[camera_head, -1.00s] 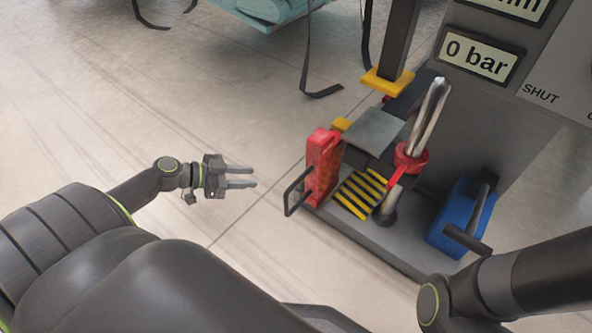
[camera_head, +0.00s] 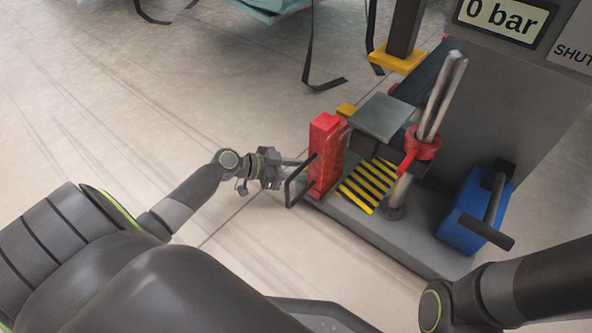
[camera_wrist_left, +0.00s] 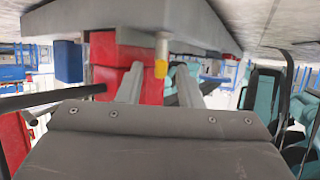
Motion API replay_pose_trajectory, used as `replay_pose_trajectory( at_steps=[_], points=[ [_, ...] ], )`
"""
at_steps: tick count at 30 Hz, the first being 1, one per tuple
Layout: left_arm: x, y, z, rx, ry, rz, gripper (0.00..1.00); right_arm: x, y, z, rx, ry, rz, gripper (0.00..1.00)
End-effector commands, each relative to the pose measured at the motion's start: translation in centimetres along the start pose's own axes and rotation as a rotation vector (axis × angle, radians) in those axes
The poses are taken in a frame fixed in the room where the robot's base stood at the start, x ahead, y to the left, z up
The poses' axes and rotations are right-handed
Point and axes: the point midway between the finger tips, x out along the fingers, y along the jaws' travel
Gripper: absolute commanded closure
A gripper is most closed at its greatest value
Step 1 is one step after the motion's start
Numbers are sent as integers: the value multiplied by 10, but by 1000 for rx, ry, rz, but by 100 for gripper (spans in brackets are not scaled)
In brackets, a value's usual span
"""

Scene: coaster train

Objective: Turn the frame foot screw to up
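Nothing is labelled as the frame foot screw, so I cannot tell for sure which part it is. A red block (camera_head: 327,150) with a black bent handle (camera_head: 297,184) stands at the left edge of the grey base plate (camera_head: 395,240). A small yellow block (camera_head: 346,110) sits behind it. My left gripper (camera_head: 296,168) is open, just left of the red block, its tips near the handle. In the left wrist view, the fingers (camera_wrist_left: 160,92) are apart with nothing clearly between them; the red block (camera_wrist_left: 112,65) and a yellow-tipped pale post (camera_wrist_left: 161,66) are ahead. My right gripper is out of view.
A metal lever with a red collar (camera_head: 423,143) rises beyond a yellow-and-black striped pedal (camera_head: 368,186). A blue box (camera_head: 468,215) with a black handle stands at the right. A gauge (camera_head: 504,18) reads 0 bar.

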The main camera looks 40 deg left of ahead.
Motion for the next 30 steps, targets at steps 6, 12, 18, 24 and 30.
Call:
replay_pose_trajectory(
  at_steps=[6,12,18,24,30],
  points=[
    [0,0,0,0,0,0,71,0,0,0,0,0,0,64],
    [0,0,0,0,0,0,97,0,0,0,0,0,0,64],
    [-1,0,0,-2,-1,-4,100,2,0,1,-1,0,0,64],
    [-2,3,-4,-40,-3,-90,100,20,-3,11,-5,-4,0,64],
    [-2,7,-4,-98,-4,-226,100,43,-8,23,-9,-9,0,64]
  ],
)
